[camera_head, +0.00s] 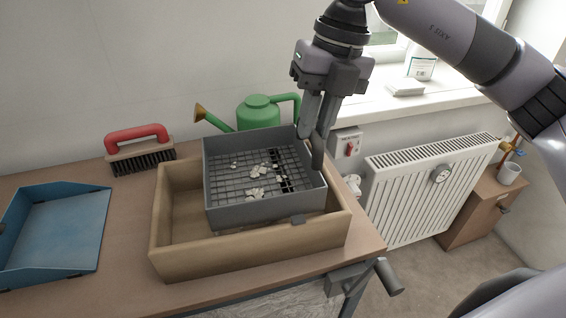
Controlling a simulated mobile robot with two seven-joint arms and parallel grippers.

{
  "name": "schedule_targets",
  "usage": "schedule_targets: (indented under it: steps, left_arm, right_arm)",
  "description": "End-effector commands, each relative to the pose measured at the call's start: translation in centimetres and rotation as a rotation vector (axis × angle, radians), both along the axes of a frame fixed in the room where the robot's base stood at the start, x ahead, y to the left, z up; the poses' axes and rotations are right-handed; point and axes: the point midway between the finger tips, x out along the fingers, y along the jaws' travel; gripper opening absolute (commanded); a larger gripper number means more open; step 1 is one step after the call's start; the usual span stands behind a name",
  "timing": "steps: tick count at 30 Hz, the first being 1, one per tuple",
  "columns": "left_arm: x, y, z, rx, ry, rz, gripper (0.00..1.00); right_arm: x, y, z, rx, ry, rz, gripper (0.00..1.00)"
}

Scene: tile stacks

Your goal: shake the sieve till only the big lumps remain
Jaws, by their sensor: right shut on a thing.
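The sieve (268,209) is a dark grey square tray with a mesh floor. Several pale lumps (255,193) lie on its mesh, mostly near the middle and right. The sieve sits over a wooden box (250,254); whether it rests on the box or hangs just above is hard to tell. My right gripper (313,145) points down at the sieve's right back side and is shut on its wall. The fingers partly hide that wall. The inside of the box below the sieve is mostly hidden. My left gripper is not in view.
A blue dustpan (62,232) lies left on the bench. A red-handled brush (141,160) and a green watering can (258,112) stand behind the box. A vise (352,280) is at the bench's front right edge. A radiator (425,190) stands beyond it.

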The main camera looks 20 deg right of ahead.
Motion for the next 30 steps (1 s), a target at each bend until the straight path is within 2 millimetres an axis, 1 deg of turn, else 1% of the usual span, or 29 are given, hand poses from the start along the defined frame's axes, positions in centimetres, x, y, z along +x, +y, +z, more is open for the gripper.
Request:
schedule_targets:
  steps: [1,3,12,15,19,25,26,27,28,30]
  left_arm:
    - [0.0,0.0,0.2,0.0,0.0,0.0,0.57]
    - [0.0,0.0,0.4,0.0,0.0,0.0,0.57]
    - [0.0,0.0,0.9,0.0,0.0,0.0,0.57]
    - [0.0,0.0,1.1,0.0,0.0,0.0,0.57]
    - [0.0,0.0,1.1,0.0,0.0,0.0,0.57]
    - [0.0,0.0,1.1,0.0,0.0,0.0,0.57]
    - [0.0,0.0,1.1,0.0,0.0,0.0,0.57]
    - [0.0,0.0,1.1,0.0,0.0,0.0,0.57]
    - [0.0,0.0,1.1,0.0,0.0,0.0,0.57]
    - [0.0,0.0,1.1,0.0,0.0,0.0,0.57]
  right_arm:
    - [0.1,0.8,0.2,0.002,-0.002,0.003,0.0]
    - [0.2,1.6,0.2,0.002,-0.002,0.004,0.0]
    - [0.6,5.2,0.1,0.002,-0.002,0.003,0.0]
    - [0.7,6.1,0.1,0.002,-0.001,0.001,0.0]
    - [0.8,6.7,0.1,0.002,-0.002,-0.001,0.0]
    - [0.8,6.7,0.1,0.001,-0.002,-0.002,0.0]
    - [0.8,6.7,0.0,0.001,-0.003,-0.003,0.25]
    - [0.8,6.7,0.0,0.001,-0.002,-0.001,0.38]
    - [0.8,6.7,0.0,0.001,-0.002,-0.001,0.48]
    - [0.8,6.7,0.0,0.001,-0.002,-0.001,0.49]
